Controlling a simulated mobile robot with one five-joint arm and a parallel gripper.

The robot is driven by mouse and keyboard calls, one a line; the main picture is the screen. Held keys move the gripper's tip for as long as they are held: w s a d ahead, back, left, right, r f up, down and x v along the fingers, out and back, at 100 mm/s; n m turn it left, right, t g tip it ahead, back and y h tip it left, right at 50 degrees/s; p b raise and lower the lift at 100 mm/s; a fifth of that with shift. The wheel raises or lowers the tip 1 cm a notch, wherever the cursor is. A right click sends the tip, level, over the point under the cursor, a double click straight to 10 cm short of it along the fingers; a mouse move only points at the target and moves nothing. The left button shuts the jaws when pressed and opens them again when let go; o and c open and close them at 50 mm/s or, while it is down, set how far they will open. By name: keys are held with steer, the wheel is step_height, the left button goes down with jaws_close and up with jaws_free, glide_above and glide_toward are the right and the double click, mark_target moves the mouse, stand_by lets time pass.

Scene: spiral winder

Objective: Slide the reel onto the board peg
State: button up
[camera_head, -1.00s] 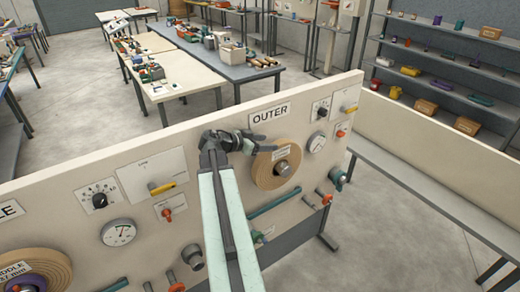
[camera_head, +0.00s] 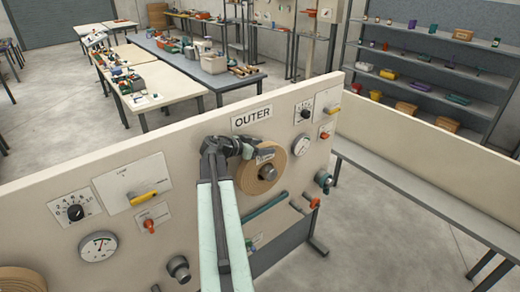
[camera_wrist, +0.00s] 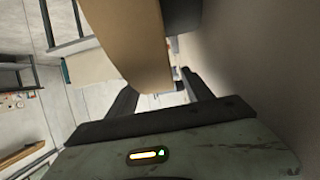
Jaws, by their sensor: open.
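A tan reel (camera_head: 247,178) with a pale label stands upright against the cream board (camera_head: 200,220), under the OUTER sign (camera_head: 251,117). A short grey peg end (camera_head: 268,173) shows at its centre, so the reel appears to sit around the peg. My gripper (camera_head: 266,152) is at the reel's upper part, close to the board, and hides some of the reel. In the wrist view the gripper (camera_wrist: 160,90) is open, its two dark fingers apart, with the reel's tan edge (camera_wrist: 125,35) reaching towards the space between them. Contact cannot be told.
Gauges, knobs and yellow and red handles stick out of the board around the reel, with a teal bar (camera_head: 264,205) below it. Another tan reel (camera_head: 20,281) is at the lower left. A long bench (camera_head: 430,200) stands at right. Open floor lies beyond the board.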

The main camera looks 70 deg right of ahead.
jaws_close()
stand_by(1.3)
stand_by(1.5)
steer(key=shift+s, duration=0.1)
